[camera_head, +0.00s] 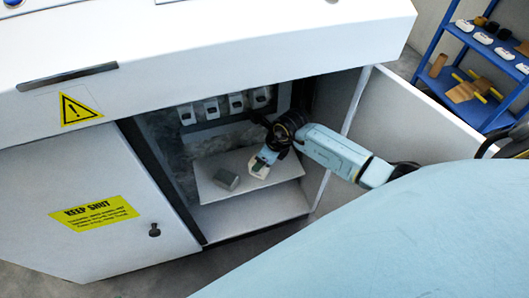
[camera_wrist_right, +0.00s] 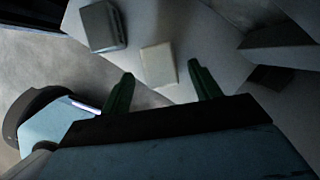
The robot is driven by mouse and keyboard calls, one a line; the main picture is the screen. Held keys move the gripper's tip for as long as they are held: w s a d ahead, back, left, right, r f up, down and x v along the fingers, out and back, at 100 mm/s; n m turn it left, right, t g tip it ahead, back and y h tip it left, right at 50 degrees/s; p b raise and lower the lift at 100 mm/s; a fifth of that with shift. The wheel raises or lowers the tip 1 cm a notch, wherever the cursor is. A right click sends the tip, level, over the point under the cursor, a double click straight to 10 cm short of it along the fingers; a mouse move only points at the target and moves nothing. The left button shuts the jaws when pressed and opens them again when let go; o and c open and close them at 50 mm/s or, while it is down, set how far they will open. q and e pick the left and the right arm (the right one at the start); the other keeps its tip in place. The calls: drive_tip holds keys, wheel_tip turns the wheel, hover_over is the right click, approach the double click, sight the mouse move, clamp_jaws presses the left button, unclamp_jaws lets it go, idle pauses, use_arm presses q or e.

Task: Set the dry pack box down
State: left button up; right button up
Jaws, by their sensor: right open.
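A small cream box (camera_wrist_right: 158,64) lies on the shelf (camera_head: 250,187) inside the open cabinet. It also shows in the head view (camera_head: 259,170), partly behind my fingers. I take it for the dry pack box; no label is readable. My right gripper (camera_wrist_right: 158,76) is open, with one green finger on either side of the cream box's near end and visible gaps between. It also shows in the head view (camera_head: 265,160), low over the shelf's right part. A grey box (camera_head: 226,178) sits on the shelf to the left and shows in the wrist view (camera_wrist_right: 102,26). My left gripper is out of view.
The cabinet's right door (camera_head: 400,130) stands open beside my right arm; the left door (camera_head: 95,215) is shut. Several white switch-like units (camera_head: 211,108) line the cabinet's back. A blue rack (camera_head: 465,75) with assorted items stands at far right. The shelf's front is clear.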

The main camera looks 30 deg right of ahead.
drive_tip(key=shift+s+d+r, duration=0.1)
drive_tip(key=shift+s+r, duration=0.05)
drive_tip(key=shift+r, duration=0.3)
drive_tip(key=w+a+r+m+t+y, duration=0.1)
drive_tip(key=a+r+m+t+y, duration=0.6)
drive_tip(key=a+r, duration=0.6)
drive_tip(key=d+r+m+t+h, duration=0.4)
drive_tip(key=r+m+t, duration=0.45)
drive_tip(key=m, duration=0.35)
drive_tip(key=s+d+f+m+g+h, duration=0.5)
drive_tip(key=s+d+m+g+h, duration=0.3)
drive_tip(key=m, duration=0.9)
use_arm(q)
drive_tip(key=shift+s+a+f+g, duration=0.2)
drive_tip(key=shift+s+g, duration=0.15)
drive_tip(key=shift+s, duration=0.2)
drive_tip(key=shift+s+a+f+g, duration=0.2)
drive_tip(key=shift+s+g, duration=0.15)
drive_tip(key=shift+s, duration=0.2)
use_arm(e)
drive_tip(key=s+a+f+m+g+y, duration=0.1)
drive_tip(key=s+a+f+m+g, duration=0.1)
drive_tip(key=s, duration=0.6)
drive_tip(key=s+a+f+m+g+y, duration=0.2)
drive_tip(key=s+f+g, duration=0.2)
drive_tip(key=s, duration=0.3)
drive_tip(key=shift+s+a+g, duration=0.4)
drive_tip(key=shift+g, duration=0.05)
drive_tip(key=shift+c, duration=0.2)
